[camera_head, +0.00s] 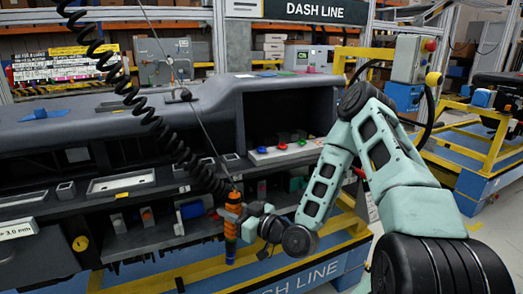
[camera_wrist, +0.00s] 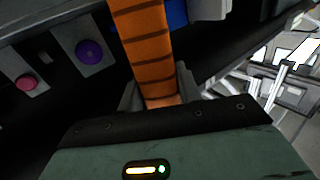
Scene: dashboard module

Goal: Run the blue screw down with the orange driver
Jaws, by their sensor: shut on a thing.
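In the wrist view the orange ribbed body of the driver (camera_wrist: 147,45) runs up from between my fingers (camera_wrist: 157,98). The driver's tip is apart from that strip.
A purple-blue disc (camera_wrist: 89,52) and a pink disc (camera_wrist: 26,82) show on grey pads in the wrist view. The black coiled cord (camera_head: 150,118) hangs left of the driver. The dashboard (camera_head: 110,120) has shelves with small trays. A yellow frame rail (camera_head: 190,266) runs below.

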